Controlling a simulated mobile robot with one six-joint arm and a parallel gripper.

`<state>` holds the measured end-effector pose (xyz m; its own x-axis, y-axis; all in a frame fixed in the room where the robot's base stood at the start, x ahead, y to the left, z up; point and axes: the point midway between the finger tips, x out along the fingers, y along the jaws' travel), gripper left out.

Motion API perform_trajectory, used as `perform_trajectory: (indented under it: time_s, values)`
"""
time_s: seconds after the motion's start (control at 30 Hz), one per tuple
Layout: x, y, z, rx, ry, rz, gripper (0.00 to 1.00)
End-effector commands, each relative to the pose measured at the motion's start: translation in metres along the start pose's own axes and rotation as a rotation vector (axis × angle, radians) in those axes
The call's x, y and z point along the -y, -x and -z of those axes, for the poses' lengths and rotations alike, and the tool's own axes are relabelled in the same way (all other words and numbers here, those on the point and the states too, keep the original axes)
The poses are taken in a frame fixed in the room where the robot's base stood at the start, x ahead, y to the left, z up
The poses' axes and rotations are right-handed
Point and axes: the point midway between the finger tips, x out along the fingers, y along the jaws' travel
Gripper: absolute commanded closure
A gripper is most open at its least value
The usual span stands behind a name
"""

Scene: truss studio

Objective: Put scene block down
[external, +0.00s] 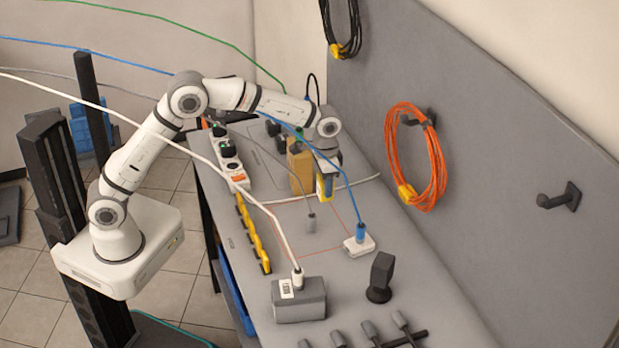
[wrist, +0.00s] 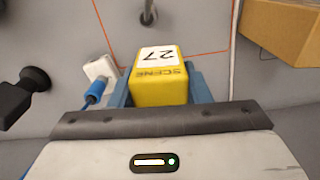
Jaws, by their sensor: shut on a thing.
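I cannot tell whether the block's underside touches the bench.
A cardboard box (external: 300,168) stands close beside the block. A white box with a blue plug (external: 359,247), a grey box with a white plug (external: 300,302), a black stand (external: 380,277) and a yellow rack (external: 252,235) are around the outline. Cables hang across the bench.

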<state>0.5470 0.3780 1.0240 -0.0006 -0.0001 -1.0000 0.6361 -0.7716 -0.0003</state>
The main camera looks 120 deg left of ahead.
Motion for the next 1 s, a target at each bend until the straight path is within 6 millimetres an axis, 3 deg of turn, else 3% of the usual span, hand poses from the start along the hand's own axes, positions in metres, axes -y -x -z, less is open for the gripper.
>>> perform_trajectory:
  time_s: [0.03, 0.1, 0.3, 0.5, 0.6, 0.8, 1.0]
  values:
    - [0.025, 0.001, 0.017, 0.000, 0.016, 0.000, 0.81]
    - [0.058, 0.001, 0.035, 0.000, 0.026, 0.000, 0.81]
    - [0.159, 0.000, 0.070, 0.001, 0.055, 0.000, 0.81]
    - [0.257, -0.005, 0.077, 0.001, 0.080, 0.000, 0.81]
    - [0.293, -0.007, 0.074, 0.001, 0.088, -0.001, 0.81]
    - [0.332, -0.011, 0.066, 0.000, 0.096, 0.000, 0.81]
    - [0.337, -0.040, 0.064, 0.004, 0.095, -0.002, 0.81]
